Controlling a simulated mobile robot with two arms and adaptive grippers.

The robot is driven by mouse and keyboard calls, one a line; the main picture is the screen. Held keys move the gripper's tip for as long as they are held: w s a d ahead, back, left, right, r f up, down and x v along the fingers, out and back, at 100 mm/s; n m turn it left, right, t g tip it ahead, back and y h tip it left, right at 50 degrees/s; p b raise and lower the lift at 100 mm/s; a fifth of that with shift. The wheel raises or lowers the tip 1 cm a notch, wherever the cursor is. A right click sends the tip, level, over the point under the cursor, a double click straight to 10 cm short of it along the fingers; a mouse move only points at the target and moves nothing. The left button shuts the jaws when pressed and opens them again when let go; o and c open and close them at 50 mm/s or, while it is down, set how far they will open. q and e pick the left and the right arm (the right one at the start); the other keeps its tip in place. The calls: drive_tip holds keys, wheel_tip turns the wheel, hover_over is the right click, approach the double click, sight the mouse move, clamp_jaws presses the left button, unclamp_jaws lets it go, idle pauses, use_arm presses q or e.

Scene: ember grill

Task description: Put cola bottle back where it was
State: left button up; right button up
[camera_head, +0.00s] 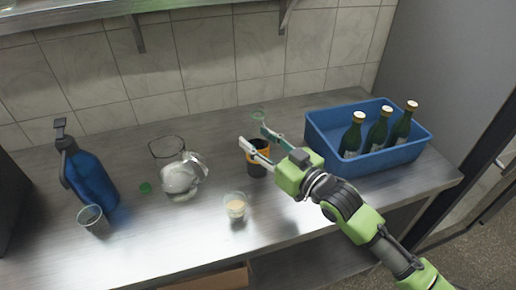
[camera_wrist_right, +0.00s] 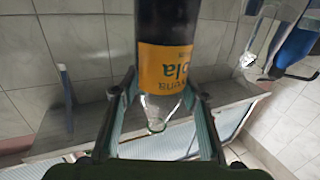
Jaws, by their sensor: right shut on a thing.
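The cola bottle (camera_head: 257,166) is dark with an orange label and stands upright near the middle of the steel counter in the head view. My right gripper (camera_head: 252,137) reaches in from the right and is shut on its upper part. In the right wrist view the bottle (camera_wrist_right: 165,25) appears upside down, with its clear neck between the two fingers. I cannot tell whether its base touches the counter. A blue crate (camera_head: 328,148) at the right holds three green bottles with pale caps. My left gripper is not in view.
The tiled wall is behind. Counter between bottle and crate is mostly clear.

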sight(258, 150)
drive_tip(key=shift+w+f, duration=0.15)
wheel_tip(258, 150, down, 2)
drive_tip(key=shift+w+a+f+p, duration=0.1)
drive_tip(key=shift+p, duration=0.35)
drive_tip(key=shift+f, duration=0.5)
drive_tip(key=shift+f, duration=0.2)
drive_tip(key=o, duration=1.4)
drive_tip(key=shift+f, duration=0.1)
